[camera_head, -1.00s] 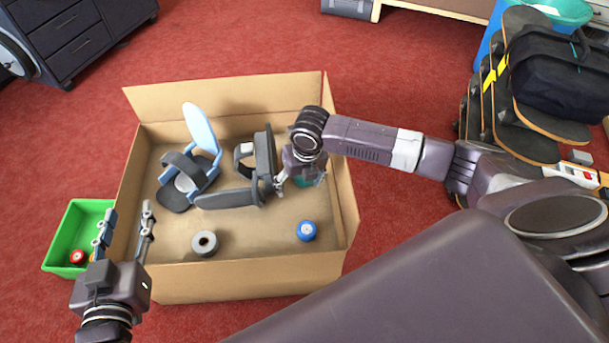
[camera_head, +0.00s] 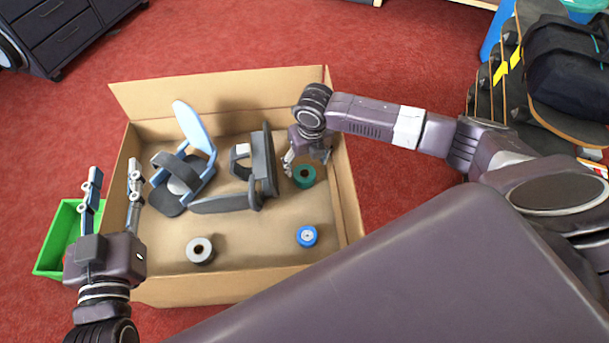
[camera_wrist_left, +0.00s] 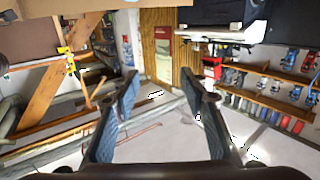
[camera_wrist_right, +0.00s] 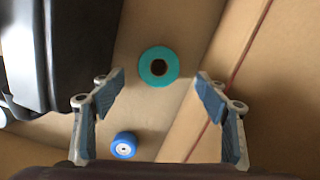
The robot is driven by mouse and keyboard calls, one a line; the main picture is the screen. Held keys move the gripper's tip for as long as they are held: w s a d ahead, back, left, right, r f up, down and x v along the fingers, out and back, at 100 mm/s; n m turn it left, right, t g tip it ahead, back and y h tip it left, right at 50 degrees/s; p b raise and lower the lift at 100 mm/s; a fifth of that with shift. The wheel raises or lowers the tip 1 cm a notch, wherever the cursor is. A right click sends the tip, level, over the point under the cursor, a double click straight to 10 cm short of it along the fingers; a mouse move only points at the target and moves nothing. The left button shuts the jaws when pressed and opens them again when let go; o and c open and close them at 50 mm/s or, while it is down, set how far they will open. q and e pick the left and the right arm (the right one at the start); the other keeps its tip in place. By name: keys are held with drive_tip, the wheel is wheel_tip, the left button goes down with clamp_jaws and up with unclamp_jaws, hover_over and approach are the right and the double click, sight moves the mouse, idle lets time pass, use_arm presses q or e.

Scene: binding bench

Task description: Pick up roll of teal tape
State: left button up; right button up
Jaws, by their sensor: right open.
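The roll of teal tape (camera_head: 304,176) lies in the right part of the cardboard box (camera_head: 232,283), near its right wall. It also shows in the right wrist view (camera_wrist_right: 158,66), with its dark centre hole facing the camera. My right gripper (camera_head: 301,162) is over the right side of the box, just above and behind the tape in the head view. In the right wrist view its fingers (camera_wrist_right: 160,105) are spread and empty, and the tape appears beyond them, between the two tips. My left gripper (camera_head: 115,172) is open and empty beside the box's left wall.
The box also holds a blue roll (camera_head: 307,236), a grey roll (camera_head: 200,250), a blue-and-black bindings part (camera_head: 190,170) and a dark binding (camera_head: 262,165) close left of my right gripper. A green bin (camera_head: 54,243) stands left of the box.

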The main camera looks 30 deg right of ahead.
sight(305, 173)
drive_tip(key=shift+f, duration=0.5)
drive_tip(key=shift+w+f+b, duration=0.2)
drive_tip(key=shift+f+b, duration=0.7)
drive_tip(key=shift+f, duration=0.3)
drive_tip(key=shift+w+f+b, duration=0.2)
drive_tip(key=shift+f+b, duration=0.35)
drive_tip(key=shift+f, duration=0.65)
use_arm(q)
drive_tip(key=s+r+t+h, duration=0.1)
drive_tip(key=s+r+t, duration=0.1)
drive_tip(key=r+t, duration=0.2)
drive_tip(key=s+r+t+h, duration=0.1)
drive_tip(key=s+r+t, duration=0.2)
drive_tip(key=r, duration=0.8)
drive_tip(key=shift+d+t+h, duration=0.25)
drive_tip(key=shift+t+h, duration=0.15)
drive_tip(key=shift+t, duration=0.2)
use_arm(e)
drive_tip(key=shift+c, duration=0.7)
drive_tip(key=c, duration=1.2)
drive_tip(key=shift+o, duration=0.2)
drive_tip(key=shift+r, duration=0.1)
